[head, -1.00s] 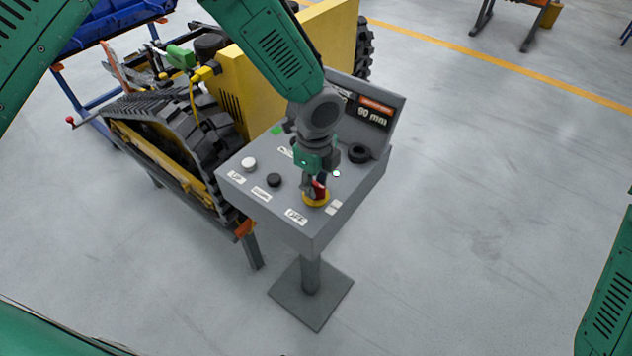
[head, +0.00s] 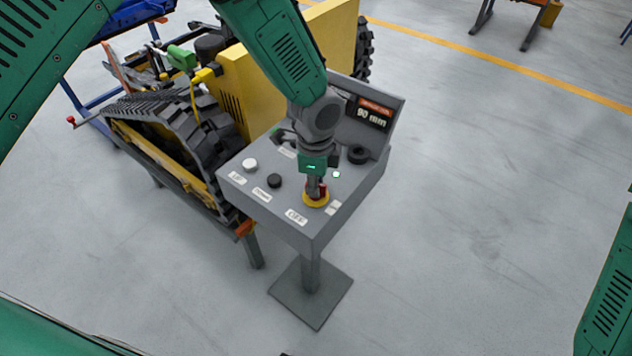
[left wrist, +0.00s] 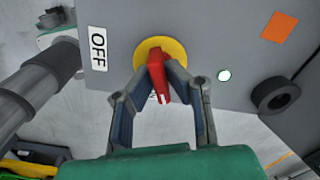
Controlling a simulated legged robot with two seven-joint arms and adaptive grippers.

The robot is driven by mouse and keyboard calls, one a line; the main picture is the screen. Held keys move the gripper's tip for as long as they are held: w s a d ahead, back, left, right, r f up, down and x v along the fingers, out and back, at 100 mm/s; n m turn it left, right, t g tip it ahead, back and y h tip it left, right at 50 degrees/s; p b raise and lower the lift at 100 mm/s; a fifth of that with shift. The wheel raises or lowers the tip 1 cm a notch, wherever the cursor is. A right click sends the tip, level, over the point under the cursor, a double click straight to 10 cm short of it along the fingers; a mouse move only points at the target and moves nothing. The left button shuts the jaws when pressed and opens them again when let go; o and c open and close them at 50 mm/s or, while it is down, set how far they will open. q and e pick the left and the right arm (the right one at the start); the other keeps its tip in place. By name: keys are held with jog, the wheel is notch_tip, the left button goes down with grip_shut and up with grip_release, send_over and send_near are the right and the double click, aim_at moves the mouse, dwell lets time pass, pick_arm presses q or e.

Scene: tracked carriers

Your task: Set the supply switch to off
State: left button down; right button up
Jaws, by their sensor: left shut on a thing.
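The supply switch is a red handle (left wrist: 158,80) on a round yellow plate (left wrist: 172,46), on the sloping top of a grey control box (head: 240,183). My left gripper (left wrist: 160,72) is shut on the red handle, one finger on each side. The handle's white-marked end points down in the left wrist view, towards a label mostly hidden by the fingers. The OFF label (left wrist: 98,48) lies left of the yellow plate there; it also shows below the switch in the head view (head: 296,216). My right gripper is not in view.
A small lamp (left wrist: 224,75) beside the switch shows green. A black knob (head: 358,155), a white button (head: 250,165) and a black button (head: 275,181) share the box top. A tracked carrier (head: 190,125) stands left; floor right is clear.

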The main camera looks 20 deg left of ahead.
pick_arm(q)
jog(key=n, duration=0.6)
jog(key=shift+w+r+p, duration=0.15)
jog(key=shift+w+p, duration=0.05)
jog(key=shift+p, duration=0.2)
jog(key=n, duration=0.6)
jog(key=shift+n, duration=0.4)
jog(key=c, duration=1.6)
grip_release()
jog(key=shift+d, duration=0.1)
notch_tip(320, 180, up, 12)
